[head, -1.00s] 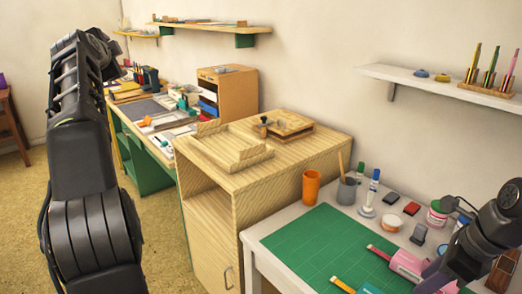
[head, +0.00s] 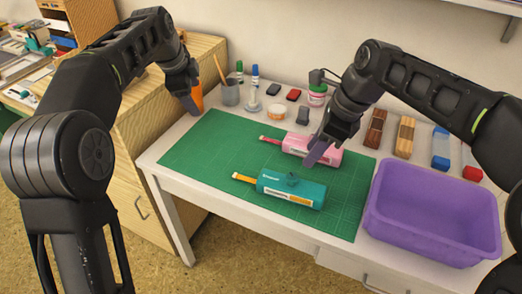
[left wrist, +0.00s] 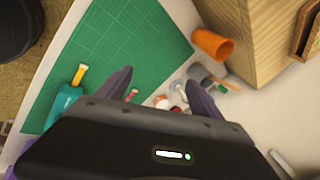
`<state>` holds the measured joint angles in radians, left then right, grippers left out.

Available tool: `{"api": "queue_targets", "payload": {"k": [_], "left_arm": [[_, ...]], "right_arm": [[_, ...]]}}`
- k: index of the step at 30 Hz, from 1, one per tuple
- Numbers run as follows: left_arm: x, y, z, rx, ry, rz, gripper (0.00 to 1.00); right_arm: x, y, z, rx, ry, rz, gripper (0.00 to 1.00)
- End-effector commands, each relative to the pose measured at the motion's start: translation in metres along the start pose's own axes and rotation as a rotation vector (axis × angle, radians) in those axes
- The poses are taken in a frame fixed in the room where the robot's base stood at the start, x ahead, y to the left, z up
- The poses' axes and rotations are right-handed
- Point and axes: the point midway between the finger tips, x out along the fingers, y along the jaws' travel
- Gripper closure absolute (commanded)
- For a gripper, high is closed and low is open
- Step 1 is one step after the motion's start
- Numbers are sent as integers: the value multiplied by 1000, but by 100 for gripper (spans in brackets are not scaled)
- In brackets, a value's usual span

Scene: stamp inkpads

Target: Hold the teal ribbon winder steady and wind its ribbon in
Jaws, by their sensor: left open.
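The teal ribbon winder (head: 292,188) lies on the green cutting mat (head: 225,150), with its orange-yellow ribbon end (head: 244,178) sticking out to the left and a dark crank on top. Part of it shows at the left edge of the left wrist view (left wrist: 62,104). My left gripper (head: 189,104) is open and empty above the table's far left, by the orange cup (head: 198,95); its spread fingers show in the left wrist view (left wrist: 160,90). My right gripper (head: 319,152) hangs above and behind the teal winder, in front of the pink winder (head: 325,156); its finger gap is unclear.
A purple bin (head: 430,215) stands right of the mat. A grey pencil cup (head: 230,93), markers, jars and ink pads line the back. Wooden and coloured blocks (head: 405,138) lie at the back right. The mat's front left is clear.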

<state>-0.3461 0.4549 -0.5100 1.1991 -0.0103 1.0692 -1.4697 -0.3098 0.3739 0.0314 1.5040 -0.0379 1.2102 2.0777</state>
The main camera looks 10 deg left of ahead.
Motion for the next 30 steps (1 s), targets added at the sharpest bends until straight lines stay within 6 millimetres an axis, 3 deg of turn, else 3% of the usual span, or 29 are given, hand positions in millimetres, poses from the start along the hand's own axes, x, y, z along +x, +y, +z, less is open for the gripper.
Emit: {"api": "queue_targets", "payload": {"k": [1, 6, 9, 13, 18, 30], "left_arm": [[12, 20, -25, 51, 3, 58, 24], [41, 92, -94, 226, -11, 245, 24], [49, 131, -124, 321, -29, 330, 24], [54, 167, -146, 413, -52, 406, 24], [55, 186, -157, 463, -67, 443, 24], [57, 188, -157, 465, -68, 445, 24]], "right_arm": [[0, 0, 0, 0, 0, 0, 64], [0, 0, 0, 0, 0, 0, 64], [0, 0, 0, 0, 0, 0, 64], [0, 0, 0, 0, 0, 0, 64], [0, 0, 0, 0, 0, 0, 64], [0, 0, 0, 0, 0, 0, 64]]}}
